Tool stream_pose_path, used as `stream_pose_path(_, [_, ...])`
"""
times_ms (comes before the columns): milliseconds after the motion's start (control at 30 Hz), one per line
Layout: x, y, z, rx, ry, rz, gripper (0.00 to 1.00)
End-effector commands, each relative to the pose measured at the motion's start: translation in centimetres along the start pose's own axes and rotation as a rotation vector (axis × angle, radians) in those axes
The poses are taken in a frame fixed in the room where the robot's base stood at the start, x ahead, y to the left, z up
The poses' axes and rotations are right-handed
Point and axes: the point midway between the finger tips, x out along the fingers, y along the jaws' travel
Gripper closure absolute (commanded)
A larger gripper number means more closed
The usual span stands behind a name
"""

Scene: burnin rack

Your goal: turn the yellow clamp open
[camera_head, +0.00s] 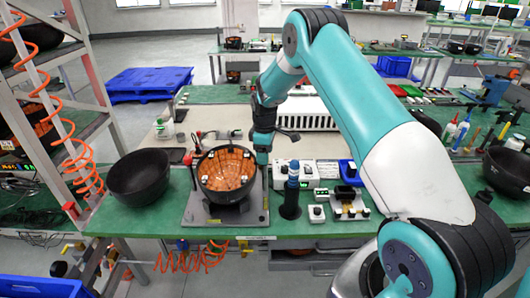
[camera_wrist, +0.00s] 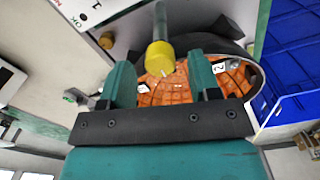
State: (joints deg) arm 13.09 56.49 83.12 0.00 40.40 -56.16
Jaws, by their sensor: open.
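The yellow clamp (camera_wrist: 160,58) shows in the wrist view as a round yellow knob on the end of a grey metal rod. It lies between the two teal fingers of my gripper (camera_wrist: 162,76) in the picture, with a gap on each side. I cannot tell whether it is level with the fingertips or beyond them. My gripper is open and empty. In the head view my gripper (camera_head: 262,157) is low at the right side of the black bowl with an orange tiled inside (camera_head: 226,172). I cannot make out the clamp there.
The bowl sits on a grey fixture plate (camera_head: 202,214) on the green bench. An empty black bowl (camera_head: 140,178) stands to its left. A dark blue-topped cylinder (camera_head: 291,190) and small boxes (camera_head: 350,200) stand close on the right. A coiled orange hose (camera_head: 75,150) hangs at the left.

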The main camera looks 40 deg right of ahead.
Motion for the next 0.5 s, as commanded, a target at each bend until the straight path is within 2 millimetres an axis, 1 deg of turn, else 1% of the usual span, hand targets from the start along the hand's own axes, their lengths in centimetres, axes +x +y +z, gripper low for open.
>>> stream_pose_path(133, [0.92,-0.02,-0.01,0.0,0.0,0.0,0.43])
stream_pose_path(400, [1.11,-0.02,-0.02,0.0,0.001,0.001,0.43])
stream_pose_path(433, [1.11,-0.02,-0.02,0.0,0.001,0.001,0.46])
stream_pose_path(467, [1.11,-0.02,-0.01,0.0,0.0,0.001,0.53])
stream_pose_path(500, [1.11,-0.01,-0.01,0.0,0.0,0.001,0.62])
